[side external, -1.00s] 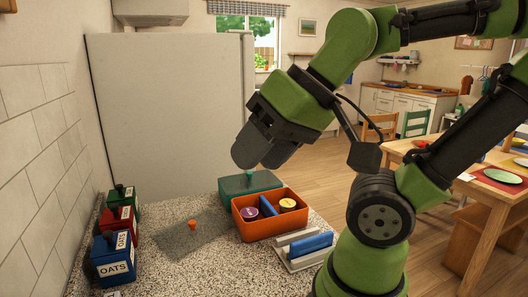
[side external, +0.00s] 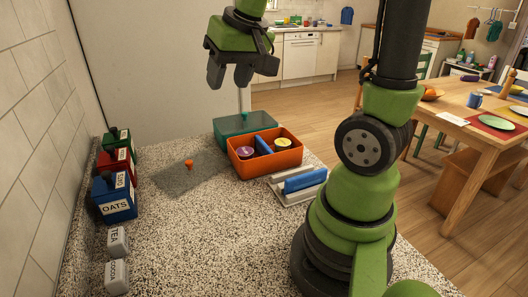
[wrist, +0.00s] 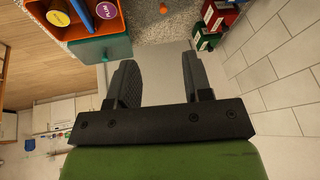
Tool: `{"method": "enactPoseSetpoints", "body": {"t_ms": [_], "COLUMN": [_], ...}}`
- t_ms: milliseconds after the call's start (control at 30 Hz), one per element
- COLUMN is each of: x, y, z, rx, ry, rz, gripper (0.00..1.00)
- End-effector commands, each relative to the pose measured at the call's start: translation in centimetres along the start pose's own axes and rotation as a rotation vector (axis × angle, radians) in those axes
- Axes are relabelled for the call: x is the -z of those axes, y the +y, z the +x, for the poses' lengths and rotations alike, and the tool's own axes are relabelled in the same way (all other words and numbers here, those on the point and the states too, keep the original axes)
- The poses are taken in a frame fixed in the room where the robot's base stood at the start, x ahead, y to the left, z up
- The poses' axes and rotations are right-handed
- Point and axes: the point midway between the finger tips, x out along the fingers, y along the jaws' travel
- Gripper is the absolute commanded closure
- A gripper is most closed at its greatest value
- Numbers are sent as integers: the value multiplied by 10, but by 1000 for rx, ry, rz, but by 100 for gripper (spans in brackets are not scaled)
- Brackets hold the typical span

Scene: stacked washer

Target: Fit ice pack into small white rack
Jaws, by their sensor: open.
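A blue slab (side external: 305,181), which looks like the ice pack, stands on edge in the small white rack (side external: 292,198) on the counter, beside the arm's base. I cannot tell how deep it sits. Another blue slab (side external: 264,145) stands in the orange box (side external: 275,167) between two round tubs; it also shows at the top of the wrist view (wrist: 84,14). My gripper (side external: 230,78) is open and empty, high above the counter, up and left of the orange box and far from the rack. Its spread fingers (wrist: 157,64) have nothing between them. The rack is outside the wrist view.
A teal box (side external: 232,128) stands behind the orange box. A flat grey sheet with an orange knob (side external: 189,163) lies left of them. Several canisters (side external: 115,198) line the left wall. The front middle of the speckled counter (side external: 200,240) is clear. A dining table (side external: 470,125) stands right.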

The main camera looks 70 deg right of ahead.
Motion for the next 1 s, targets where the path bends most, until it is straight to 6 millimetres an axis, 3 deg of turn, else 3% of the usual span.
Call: {"method": "enactPoseSetpoints", "body": {"t_ms": [100, 200, 433, 600, 1000], "x": [26, 39, 37, 31, 20], "y": [41, 78, 151, 172, 182], "z": [41, 75, 135, 153, 199], "rx": [-81, -133, -199, -212, -212], "ry": [-59, -106, -192, -216, -218], "rz": [62, 103, 173, 190, 191], "gripper": [54, 54, 54, 54, 54]}}
